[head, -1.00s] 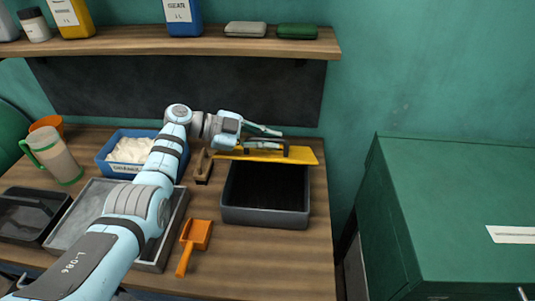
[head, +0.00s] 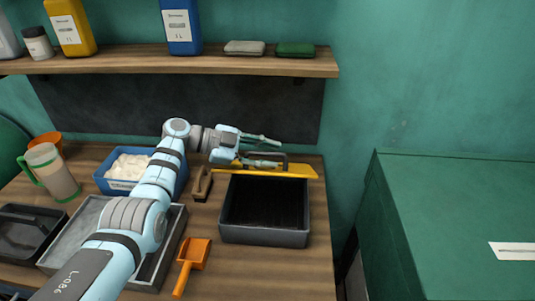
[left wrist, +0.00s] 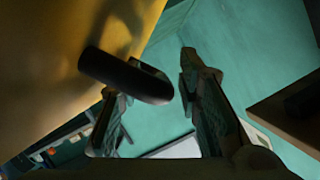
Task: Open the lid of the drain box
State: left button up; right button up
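The drain box (head: 264,236) is a dark grey open-topped tray on the wooden bench, with a black interior showing. Its yellow lid (head: 300,172) is raised at the box's back edge and appears nearly edge-on in the head view. The lid's underside or face fills the upper left of the left wrist view (left wrist: 50,60). A dark handle (left wrist: 125,76) stands out from it. My left gripper (head: 265,150) is behind and above the lid, fingers apart. In the left wrist view, the handle crosses in front of one finger; whether they touch is unclear. My right gripper is not visible.
A wooden-handled brush (head: 201,186) and an orange scoop (head: 192,262) lie left of the box. A blue bin (head: 118,184) and a grey tray (head: 157,268) are further left. A shelf (head: 200,65) hangs above. A green cabinet (head: 450,220) stands at right.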

pick_arm(q)
notch_tip(320, 180, up, 4)
send_over(224, 167)
jog(key=shift+s, duration=0.2)
